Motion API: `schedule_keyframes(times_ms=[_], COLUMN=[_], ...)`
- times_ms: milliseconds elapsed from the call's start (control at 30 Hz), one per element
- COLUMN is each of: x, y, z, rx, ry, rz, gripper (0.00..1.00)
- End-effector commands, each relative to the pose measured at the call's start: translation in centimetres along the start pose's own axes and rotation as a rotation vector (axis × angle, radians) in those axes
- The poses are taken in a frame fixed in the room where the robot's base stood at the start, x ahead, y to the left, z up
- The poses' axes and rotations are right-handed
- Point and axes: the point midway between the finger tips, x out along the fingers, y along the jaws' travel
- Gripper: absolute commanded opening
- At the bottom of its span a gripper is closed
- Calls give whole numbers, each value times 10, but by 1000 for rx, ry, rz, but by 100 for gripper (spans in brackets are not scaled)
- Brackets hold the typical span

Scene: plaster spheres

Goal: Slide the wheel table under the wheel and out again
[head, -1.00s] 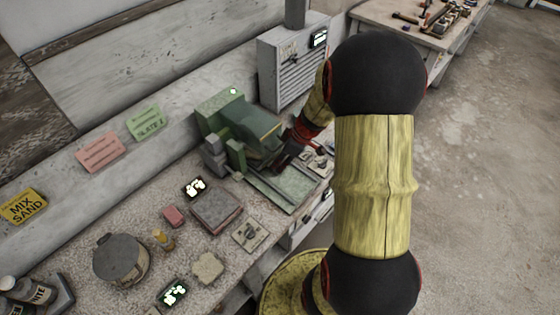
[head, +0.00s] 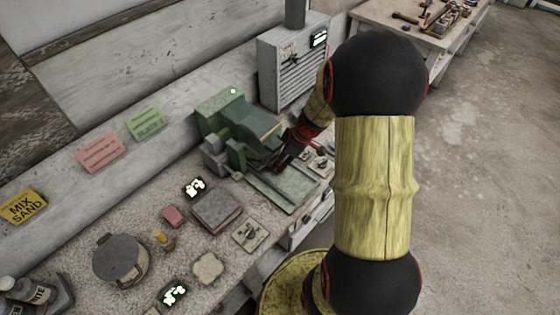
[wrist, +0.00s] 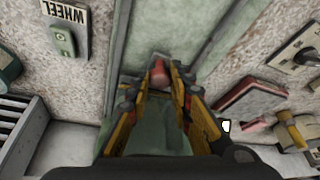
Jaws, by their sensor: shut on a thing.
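The green machine (head: 222,105) with the wheel's sloping hood stands at the back of the bench. The wheel itself is hidden under the hood. The wheel table (head: 290,190) is a flat green slide in front of it, and its edge rails also show in the wrist view (wrist: 207,50). My gripper (head: 281,163) is low beside the hood, at the table, partly hidden by my arm. In the wrist view my gripper (wrist: 158,85) has its orange fingers closed on a red knob (wrist: 159,72).
A WHEEL label (wrist: 65,14) with a green switch (wrist: 62,40) is beside the machine. A grey cabinet (head: 290,75) stands behind it. A dark red box (head: 215,210), a switch plate (head: 250,234) and a lidded tin (head: 119,260) are on the near bench.

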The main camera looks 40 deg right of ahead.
Motion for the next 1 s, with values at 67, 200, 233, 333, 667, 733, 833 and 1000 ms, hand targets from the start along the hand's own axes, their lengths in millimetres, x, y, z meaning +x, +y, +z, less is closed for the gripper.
schedule_keyframes(times_ms=[67, 200, 233, 333, 667, 733, 833, 1000], x=[-1, -6, -7, -14, -40, -44, -50, -55], y=[-2, -8, -10, -18, -45, -50, -55, -61], z=[5, 22, 27, 45, 104, 114, 125, 136], rx=[1, 2, 3, 4, 5, 3, 3, 2], ry=[0, 1, 0, 1, 0, 0, 0, -1], rz=[0, 4, 3, 5, 4, 2, 2, -1], gripper=[0, 0, 0, 0, 0, 0, 0, 0])
